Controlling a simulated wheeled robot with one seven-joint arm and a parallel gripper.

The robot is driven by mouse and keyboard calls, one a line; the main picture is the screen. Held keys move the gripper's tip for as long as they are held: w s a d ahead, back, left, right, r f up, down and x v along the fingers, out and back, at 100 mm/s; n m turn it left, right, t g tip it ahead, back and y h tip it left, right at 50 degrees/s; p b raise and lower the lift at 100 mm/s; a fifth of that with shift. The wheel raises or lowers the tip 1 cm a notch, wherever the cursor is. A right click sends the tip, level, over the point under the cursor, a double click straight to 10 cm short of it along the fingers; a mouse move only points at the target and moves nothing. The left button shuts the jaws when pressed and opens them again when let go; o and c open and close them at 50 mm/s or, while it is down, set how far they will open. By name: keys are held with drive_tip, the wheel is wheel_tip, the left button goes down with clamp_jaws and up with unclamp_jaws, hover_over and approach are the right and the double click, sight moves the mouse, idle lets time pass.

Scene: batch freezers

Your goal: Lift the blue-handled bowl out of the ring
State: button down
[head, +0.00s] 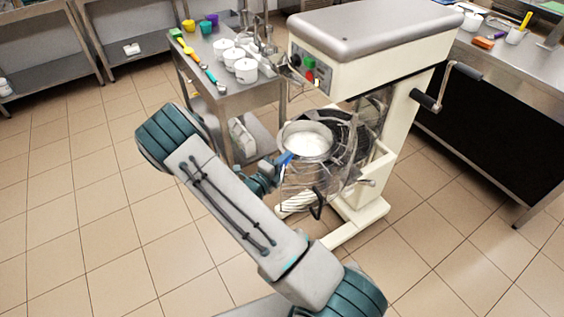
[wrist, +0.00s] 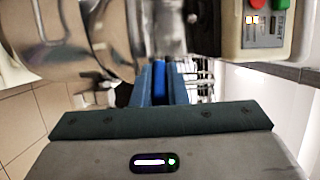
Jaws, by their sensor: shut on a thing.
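The metal bowl (head: 307,143) with pale white contents is at the front of the large cream mixer-like machine (head: 365,45). Its blue handle (head: 284,158) points to the lower left. My gripper (head: 275,165) reaches in from the left and is shut on this handle. In the wrist view the blue handle (wrist: 159,80) lies between the two blue fingers, with the shiny bowl wall (wrist: 65,35) at upper left. Metal ring-like parts (head: 350,178) show beside and below the bowl. I cannot tell whether the bowl touches them.
A steel cart (head: 215,88) at the back left carries white lidded pots (head: 245,70) and coloured utensils. A steel counter (head: 500,55) stands at the right. The machine's crank handle (head: 425,101) sticks out on its right. The tiled floor at left is clear.

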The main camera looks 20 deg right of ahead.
drive_tip(key=b, duration=0.3)
approach(323, 127)
drive_tip(key=shift+x, duration=2.25)
idle(0.6)
